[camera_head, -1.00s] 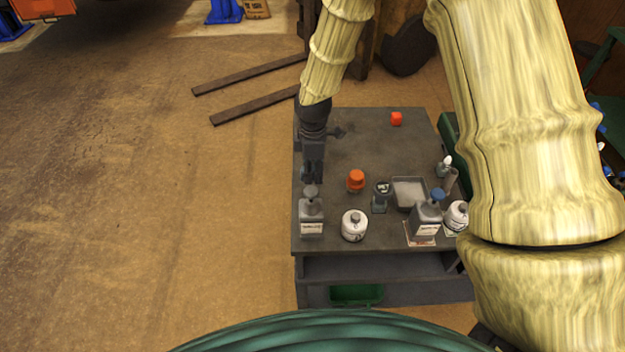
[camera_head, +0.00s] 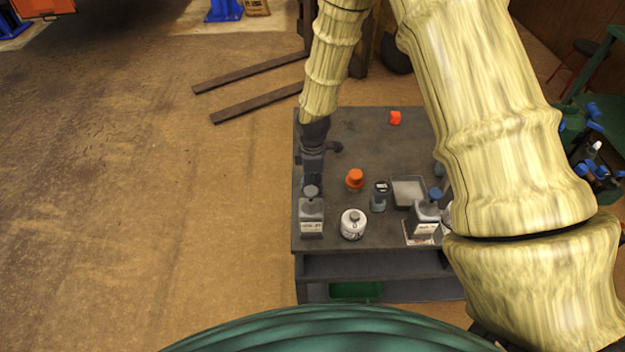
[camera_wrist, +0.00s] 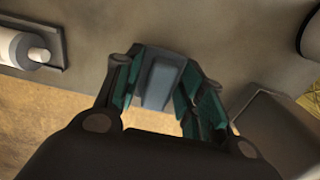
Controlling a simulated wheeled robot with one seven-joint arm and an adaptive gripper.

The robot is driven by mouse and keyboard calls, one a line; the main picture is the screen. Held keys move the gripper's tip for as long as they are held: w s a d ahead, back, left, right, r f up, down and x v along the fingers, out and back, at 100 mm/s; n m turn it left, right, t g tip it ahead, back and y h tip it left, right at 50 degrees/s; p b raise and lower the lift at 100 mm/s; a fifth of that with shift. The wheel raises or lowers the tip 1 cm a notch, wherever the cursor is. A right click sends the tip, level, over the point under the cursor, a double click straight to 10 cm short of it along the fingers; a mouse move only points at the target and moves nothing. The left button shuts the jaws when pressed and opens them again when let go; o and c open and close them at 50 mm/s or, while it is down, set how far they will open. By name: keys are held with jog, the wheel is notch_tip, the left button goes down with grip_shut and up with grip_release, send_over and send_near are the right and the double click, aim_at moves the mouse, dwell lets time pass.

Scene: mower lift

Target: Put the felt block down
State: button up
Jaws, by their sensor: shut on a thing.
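My gripper (camera_wrist: 165,95) is shut on the felt block (camera_wrist: 160,82), a grey-blue block between the green-lined fingers in the wrist view.
The back middle of the bench is clear.

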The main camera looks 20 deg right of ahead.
aim_at(313, 179)
jog(key=shift+f, duration=0.3)
jog(key=o, duration=0.9)
jog(key=shift+s, duration=0.1)
jog(key=shift+o, duration=1.3)
jog(key=shift+f, duration=0.1)
jog(key=shift+r, duration=0.5)
notch_tip(313, 179, up, 12)
jog(key=b, duration=0.3)
